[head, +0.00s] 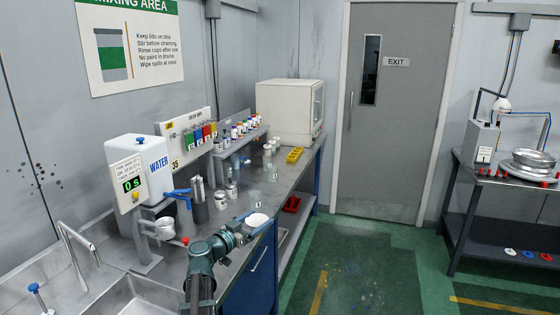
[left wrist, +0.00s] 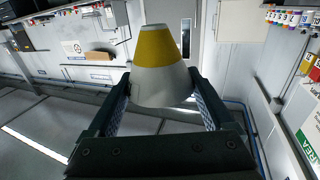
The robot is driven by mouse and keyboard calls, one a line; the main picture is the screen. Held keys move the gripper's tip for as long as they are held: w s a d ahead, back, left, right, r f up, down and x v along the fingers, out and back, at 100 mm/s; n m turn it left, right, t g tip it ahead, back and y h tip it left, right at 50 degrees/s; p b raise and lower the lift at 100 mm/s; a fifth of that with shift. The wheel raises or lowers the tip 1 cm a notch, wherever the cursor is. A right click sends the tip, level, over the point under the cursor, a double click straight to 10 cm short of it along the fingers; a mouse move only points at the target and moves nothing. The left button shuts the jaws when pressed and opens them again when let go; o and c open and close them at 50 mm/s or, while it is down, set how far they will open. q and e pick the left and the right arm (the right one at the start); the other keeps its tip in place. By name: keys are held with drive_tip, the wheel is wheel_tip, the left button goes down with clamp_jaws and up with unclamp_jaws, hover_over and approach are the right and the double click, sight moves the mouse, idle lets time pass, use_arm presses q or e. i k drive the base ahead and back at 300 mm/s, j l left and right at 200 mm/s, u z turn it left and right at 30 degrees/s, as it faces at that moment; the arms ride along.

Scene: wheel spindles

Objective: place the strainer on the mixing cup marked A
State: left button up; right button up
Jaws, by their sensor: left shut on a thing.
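The strainer (head: 258,219) is a white cone-like piece; in the left wrist view the strainer (left wrist: 158,80) shows a yellow band near its narrow end. My left gripper (head: 243,228) is shut on it and holds it near the counter's front edge. In the left wrist view the fingers of the gripper (left wrist: 160,103) lie on both sides of it. Small cups stand on the counter: a pair (head: 226,195) behind and left of the strainer, and more (head: 271,147) farther back. I cannot read which one is marked A. My right gripper is not in view.
A sink with a tap (head: 75,245) is at the near left. Yellow holder (head: 294,154) and a white cabinet (head: 290,110) are at the back. The middle of the counter (head: 285,175) is mostly clear.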

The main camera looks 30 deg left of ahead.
sight(272, 173)
drive_tip(key=i, duration=2.4)
drive_tip(key=j+u, duration=0.15)
drive_tip(key=u, duration=1.05)
drive_tip(key=i+u, duration=0.1)
drive_tip(key=i, duration=0.35)
drive_tip(key=i+l+z, duration=0.1)
drive_tip(key=i+l, duration=0.2)
